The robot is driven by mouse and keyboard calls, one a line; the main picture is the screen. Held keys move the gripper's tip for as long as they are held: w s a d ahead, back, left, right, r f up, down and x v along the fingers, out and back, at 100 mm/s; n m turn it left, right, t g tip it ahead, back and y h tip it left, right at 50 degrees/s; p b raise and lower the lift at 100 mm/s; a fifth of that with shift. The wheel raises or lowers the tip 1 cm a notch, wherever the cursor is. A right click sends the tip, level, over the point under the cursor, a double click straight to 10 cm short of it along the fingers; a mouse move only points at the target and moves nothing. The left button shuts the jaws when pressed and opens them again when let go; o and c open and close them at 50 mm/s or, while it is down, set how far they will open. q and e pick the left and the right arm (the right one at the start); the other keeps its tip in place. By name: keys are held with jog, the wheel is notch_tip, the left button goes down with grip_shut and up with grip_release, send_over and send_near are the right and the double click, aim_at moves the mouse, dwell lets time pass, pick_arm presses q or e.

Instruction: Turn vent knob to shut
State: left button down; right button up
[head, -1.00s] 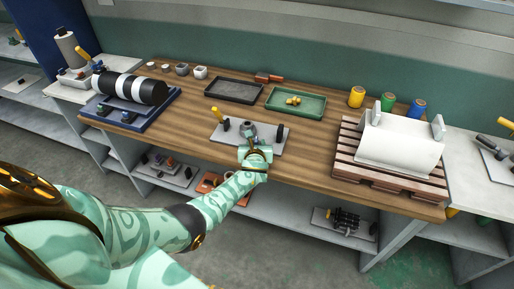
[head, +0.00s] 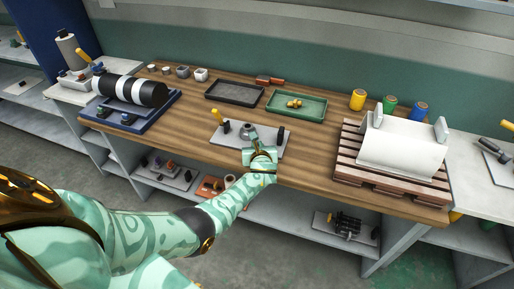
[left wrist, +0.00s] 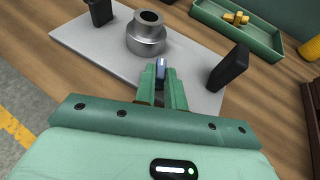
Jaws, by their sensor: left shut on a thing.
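A grey metal plate (head: 221,139) lies at the front middle of the wooden bench. My right gripper is out of view.
Behind the plate are a dark tray (head: 235,91) and a green tray (head: 311,106) with brass-coloured pieces (head: 294,103). A white roll (head: 399,150) rests on a wooden pallet at right. A black-and-white roller (head: 131,88) stands at left.

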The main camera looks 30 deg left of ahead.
pick_arm(q)
jog(key=n+g+y+b, duration=0.1)
jog(key=n+g+b, duration=0.1)
jog(key=b, duration=0.1)
jog(key=w+n+g+y+b, duration=0.1)
jog(key=n+g+y+b, duration=0.1)
jog(key=n+g+b, duration=0.1)
jog(key=d+f+n+g+y+b, duration=0.1)
jog(key=n+g+b, duration=0.1)
jog(key=b, duration=0.2)
jog(key=shift+w+n+g+y+b, duration=0.25)
jog(key=shift+n+g+y+b, duration=0.05)
jog(key=shift+y+b, duration=0.1)
jog(key=shift+w+r+n+g+b, duration=0.1)
jog(key=shift+r+n+g+b, duration=0.25)
jog(key=shift+n+g+b, duration=0.45)
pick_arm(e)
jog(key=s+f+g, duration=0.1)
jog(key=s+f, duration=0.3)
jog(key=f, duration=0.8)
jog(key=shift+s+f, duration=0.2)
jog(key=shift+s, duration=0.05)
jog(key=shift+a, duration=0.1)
pick_arm(q)
jog(key=shift+r, duration=0.1)
jog(key=c, duration=1.5)
grip_release()
jog(key=shift+o, duration=0.2)
